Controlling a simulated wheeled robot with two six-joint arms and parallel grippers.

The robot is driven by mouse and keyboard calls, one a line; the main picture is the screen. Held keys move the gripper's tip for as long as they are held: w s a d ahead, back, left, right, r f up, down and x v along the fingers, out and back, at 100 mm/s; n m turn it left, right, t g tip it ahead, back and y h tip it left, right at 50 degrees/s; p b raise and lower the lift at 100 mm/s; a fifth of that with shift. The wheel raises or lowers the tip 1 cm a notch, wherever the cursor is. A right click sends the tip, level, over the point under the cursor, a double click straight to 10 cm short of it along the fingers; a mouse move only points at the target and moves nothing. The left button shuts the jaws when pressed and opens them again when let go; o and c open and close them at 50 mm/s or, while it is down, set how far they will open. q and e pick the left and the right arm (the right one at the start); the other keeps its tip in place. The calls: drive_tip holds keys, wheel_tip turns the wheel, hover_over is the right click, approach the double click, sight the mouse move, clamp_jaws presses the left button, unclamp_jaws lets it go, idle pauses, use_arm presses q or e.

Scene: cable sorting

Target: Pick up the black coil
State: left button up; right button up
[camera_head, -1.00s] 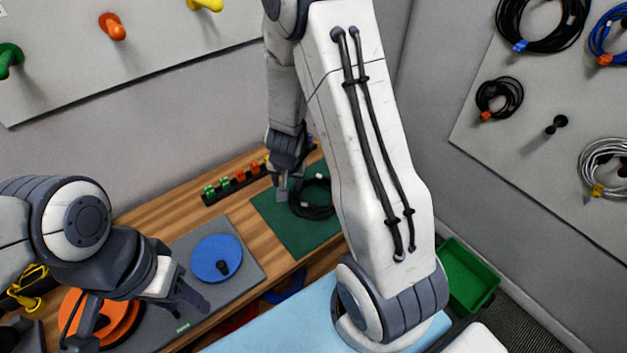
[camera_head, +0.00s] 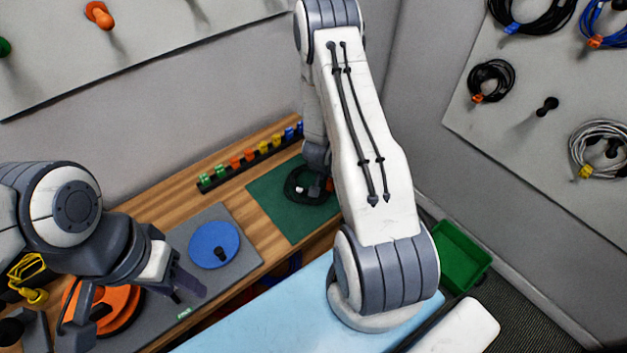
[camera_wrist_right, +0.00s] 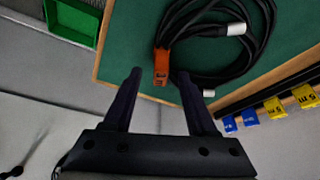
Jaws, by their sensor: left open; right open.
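The black coil (camera_head: 296,188) lies on the green mat (camera_head: 268,205) on the wooden bench, partly hidden by my right arm in the head view. In the right wrist view the black coil (camera_wrist_right: 258,40) has an orange tag (camera_wrist_right: 162,66) around one side and pale cable ends. My right gripper (camera_wrist_right: 160,75) is open, with its fingertips close to the tag side of the coil and nothing between them. In the head view my right gripper (camera_head: 318,182) is mostly hidden by its own arm. My left gripper (camera_head: 130,312) is open and empty over the grey board at the left.
A rack of coloured clips (camera_head: 250,158) runs along the mat's far side. A blue disc (camera_head: 214,245) and an orange reel (camera_head: 122,306) lie at the left. A green bin (camera_head: 460,255) stands at the right. Coils hang on the right wall panel (camera_head: 470,122).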

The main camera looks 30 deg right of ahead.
drive_tip(key=shift+x, duration=0.75)
clamp_jaws()
drive_tip(key=shift+r, duration=0.45)
wheel_tip(320, 180, up, 4)
drive_tip(key=shift+s+f, duration=0.15)
drive_tip(key=shift+f, duration=0.05)
drive_tip(key=s+r+p, duration=0.3)
drive_tip(key=s+r, duration=0.3)
drive_tip(key=s, duration=0.5)
drive_tip(key=shift+s+r+p, duration=0.2)
drive_tip(key=shift+r+p, duration=0.1)
drive_tip(key=shift+p, duration=0.05)
